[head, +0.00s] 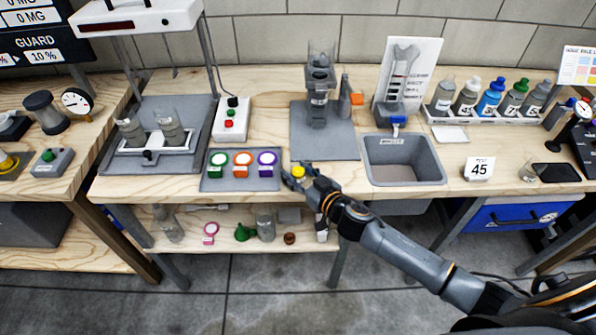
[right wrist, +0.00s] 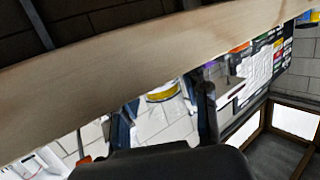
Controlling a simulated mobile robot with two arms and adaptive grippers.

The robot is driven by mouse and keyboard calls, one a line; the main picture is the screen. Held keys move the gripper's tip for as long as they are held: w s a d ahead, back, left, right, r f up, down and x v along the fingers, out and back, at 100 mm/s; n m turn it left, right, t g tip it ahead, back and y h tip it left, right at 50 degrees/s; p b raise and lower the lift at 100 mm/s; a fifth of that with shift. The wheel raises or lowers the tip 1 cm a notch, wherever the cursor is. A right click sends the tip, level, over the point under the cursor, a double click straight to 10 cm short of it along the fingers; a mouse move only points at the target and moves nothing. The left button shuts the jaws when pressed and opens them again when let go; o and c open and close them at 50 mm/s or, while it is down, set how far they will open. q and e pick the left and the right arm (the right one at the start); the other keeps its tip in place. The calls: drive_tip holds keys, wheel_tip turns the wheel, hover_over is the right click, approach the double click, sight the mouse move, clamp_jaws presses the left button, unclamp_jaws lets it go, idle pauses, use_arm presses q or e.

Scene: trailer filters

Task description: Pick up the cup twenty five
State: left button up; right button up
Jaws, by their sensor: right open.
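A small yellow-topped item (head: 298,171) stands at the bench's front edge, right of the grey mat. In the right wrist view it looks like a clear cup with a yellow band (right wrist: 163,92). I cannot read a number on it, so I cannot tell if it is cup twenty five. My right gripper (head: 300,180) is open at this item, which shows between the two fingers (right wrist: 165,115) in the wrist view; contact is unclear. Another clear cup (head: 529,172) stands far right beside a "45" card (head: 479,169). My left gripper is not in view.
A grey mat (head: 210,184) with green, orange and purple ringed pieces lies to the left. A grey sink basin (head: 404,160) is to the right. A grey stand (head: 320,90) rises behind the gripper. A rack of several bottles (head: 487,118) stands at the back right.

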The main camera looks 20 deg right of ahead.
drive_tip(key=c, duration=0.9)
drive_tip(key=shift+c, duration=0.2)
